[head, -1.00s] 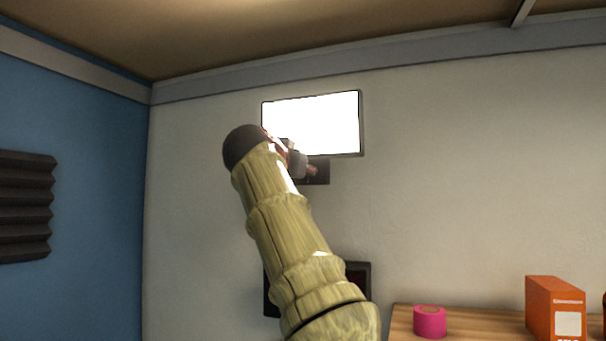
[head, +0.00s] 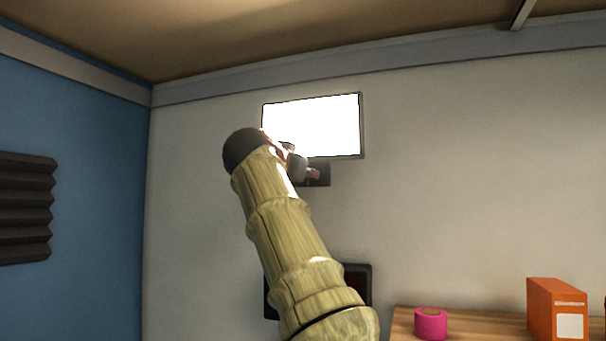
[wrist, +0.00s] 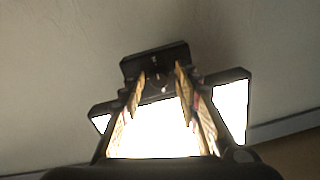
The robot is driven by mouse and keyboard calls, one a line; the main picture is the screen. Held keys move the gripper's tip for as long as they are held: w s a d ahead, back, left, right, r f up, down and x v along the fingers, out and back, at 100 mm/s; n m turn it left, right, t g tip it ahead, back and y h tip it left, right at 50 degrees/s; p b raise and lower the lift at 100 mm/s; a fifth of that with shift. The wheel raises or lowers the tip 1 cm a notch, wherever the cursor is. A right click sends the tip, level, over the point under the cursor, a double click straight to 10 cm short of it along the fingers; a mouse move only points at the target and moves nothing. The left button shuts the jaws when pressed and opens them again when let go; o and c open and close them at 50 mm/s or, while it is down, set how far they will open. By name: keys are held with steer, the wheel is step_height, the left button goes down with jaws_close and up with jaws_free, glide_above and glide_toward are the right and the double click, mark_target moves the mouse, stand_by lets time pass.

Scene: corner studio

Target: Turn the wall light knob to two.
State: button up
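The wall light (head: 340,125) is a bright white rectangle in a dark frame on the pale wall. A dark control box (head: 322,181) sits under its lower edge, partly hidden by my gripper (head: 312,174). The wrist view also shows the light (wrist: 230,108) and the control box (wrist: 135,69). There, my gripper's two fingers (wrist: 160,82) stand apart, with their tips close to the box. A small dark knob (wrist: 158,76) shows between the fingertips. I cannot tell whether they touch it, and its setting cannot be read.
My arm hides part of a dark wall panel (head: 358,283) below. A wooden surface (head: 402,325) at lower right carries a pink roll (head: 430,323) and an orange box (head: 541,308). Dark ridged foam (head: 25,208) hangs on the blue wall at left.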

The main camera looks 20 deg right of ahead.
steer(key=shift+o, duration=0.2)
steer(key=v, duration=1.2)
stand_by(0.5)
